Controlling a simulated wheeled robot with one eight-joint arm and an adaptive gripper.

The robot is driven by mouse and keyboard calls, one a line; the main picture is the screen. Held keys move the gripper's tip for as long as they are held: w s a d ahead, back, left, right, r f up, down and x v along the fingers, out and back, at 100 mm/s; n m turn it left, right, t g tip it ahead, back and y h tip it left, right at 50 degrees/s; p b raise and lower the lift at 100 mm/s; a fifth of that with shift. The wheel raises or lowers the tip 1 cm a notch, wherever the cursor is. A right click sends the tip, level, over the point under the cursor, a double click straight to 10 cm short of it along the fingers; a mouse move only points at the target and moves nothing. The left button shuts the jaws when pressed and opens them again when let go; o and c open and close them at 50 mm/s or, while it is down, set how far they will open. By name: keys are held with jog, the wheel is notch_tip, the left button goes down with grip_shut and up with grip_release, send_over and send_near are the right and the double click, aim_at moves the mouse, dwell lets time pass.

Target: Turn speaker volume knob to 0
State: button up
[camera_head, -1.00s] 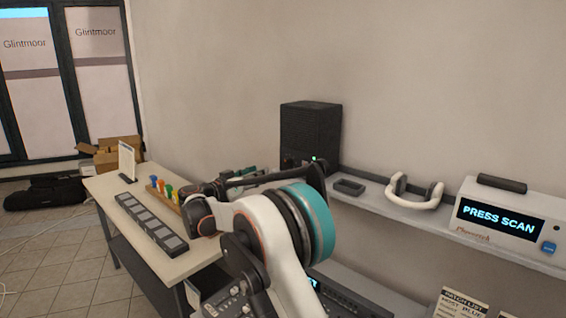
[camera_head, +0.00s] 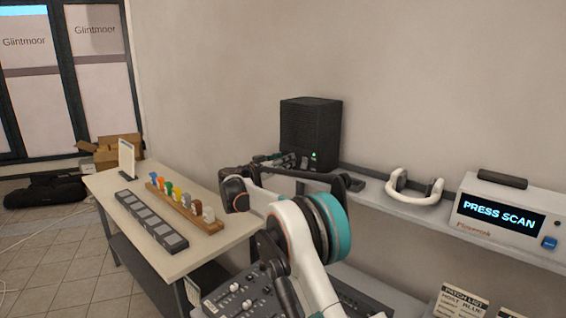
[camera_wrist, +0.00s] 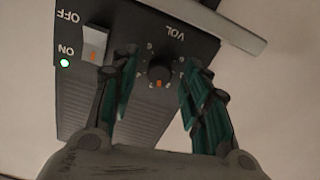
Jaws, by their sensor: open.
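The black speaker (camera_head: 312,127) stands on the shelf against the wall, with a green light low on its front. In the wrist view its panel shows upside down, with the round black volume knob (camera_wrist: 160,76) under the label VOL and an orange mark on the knob. A rocker switch (camera_wrist: 94,44) marked ON and OFF sits left of it, beside a lit green light. My gripper (camera_wrist: 158,88) is open, with one green finger on each side of the knob. I cannot tell whether the fingers touch it. In the head view my gripper (camera_head: 283,160) is at the speaker's lower front.
White headphones (camera_head: 414,190) and a device reading PRESS SCAN (camera_head: 508,222) are on the shelf to the right. A table (camera_head: 165,262) on the left holds a rack of coloured pieces (camera_head: 184,207). A mixer (camera_head: 240,302) sits low in front.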

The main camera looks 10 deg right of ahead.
jog(key=shift+d, duration=0.1)
grip_shut()
jog(key=shift+n, duration=0.3)
jog(key=n, duration=2.2)
jog(key=shift+n, duration=0.3)
dwell(0.4)
